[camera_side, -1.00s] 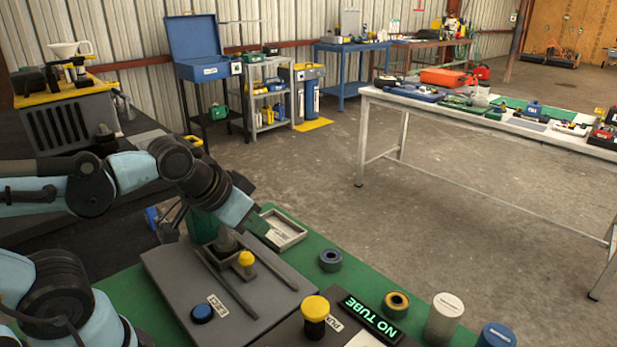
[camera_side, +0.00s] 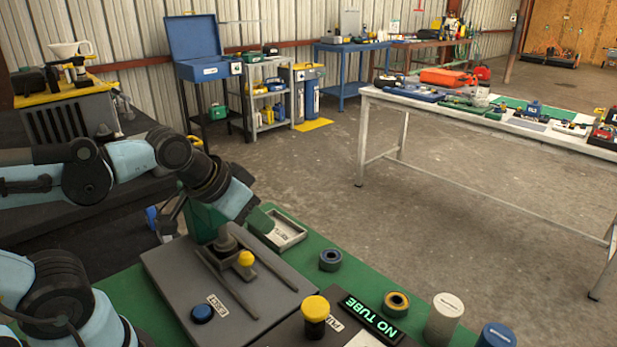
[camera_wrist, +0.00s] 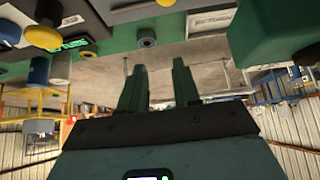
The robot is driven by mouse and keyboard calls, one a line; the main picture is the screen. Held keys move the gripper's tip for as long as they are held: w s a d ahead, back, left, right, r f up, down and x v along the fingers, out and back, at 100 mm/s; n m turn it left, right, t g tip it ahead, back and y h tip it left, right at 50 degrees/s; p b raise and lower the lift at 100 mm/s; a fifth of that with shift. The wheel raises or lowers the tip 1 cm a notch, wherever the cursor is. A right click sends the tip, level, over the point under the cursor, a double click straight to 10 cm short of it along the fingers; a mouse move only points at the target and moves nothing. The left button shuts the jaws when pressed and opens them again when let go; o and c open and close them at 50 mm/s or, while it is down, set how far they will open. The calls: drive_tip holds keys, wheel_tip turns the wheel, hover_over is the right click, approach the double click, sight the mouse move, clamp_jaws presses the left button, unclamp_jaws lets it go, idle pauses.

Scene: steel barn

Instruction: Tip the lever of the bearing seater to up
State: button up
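My gripper (camera_wrist: 159,72) has its two dark green fingers apart, with nothing between them in the wrist view. A green body (camera_side: 203,222) stands behind my wrist, partly hidden; a large green block (camera_wrist: 275,32) is close at the right in the wrist view. I cannot tell whether either is the bearing seater, and no lever can be made out. A grey slide device with a yellow knob (camera_side: 246,258) sits on a grey plate (camera_side: 180,270).
The shallow tray (camera_side: 291,240) lies beside the grey plate. A blue button (camera_side: 202,313), a yellow-topped knob (camera_side: 315,309), a lit "NO TUBE" sign (camera_side: 370,318), rings (camera_side: 330,260) and cylinders (camera_side: 443,318) occupy the near bench. Open floor lies beyond.

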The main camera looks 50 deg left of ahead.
drive_tip(key=o, duration=0.4)
wheel_tip(320, 180, up, 22)
drive_tip(key=shift+f, duration=0.2)
drive_tip(key=s+a+n+g+h, duration=0.1)
drive_tip(key=s+a+n+g, duration=0.15)
drive_tip(key=a+n, duration=0.5)
drive_tip(key=s+a+n+g, duration=0.1)
drive_tip(key=a+n+g, duration=0.25)
drive_tip(key=a, duration=0.65)
drive_tip(key=shift+w+d+f, duration=0.35)
drive_tip(key=shift+f, duration=2.55)
drive_tip(key=shift+w+d+f, duration=0.3)
drive_tip(key=shift+f, duration=2.6)
drive_tip(key=shift+w+d+f, duration=0.35)
drive_tip(key=shift+f, duration=2.55)
drive_tip(key=shift+c, duration=0.5)
clamp_jaws()
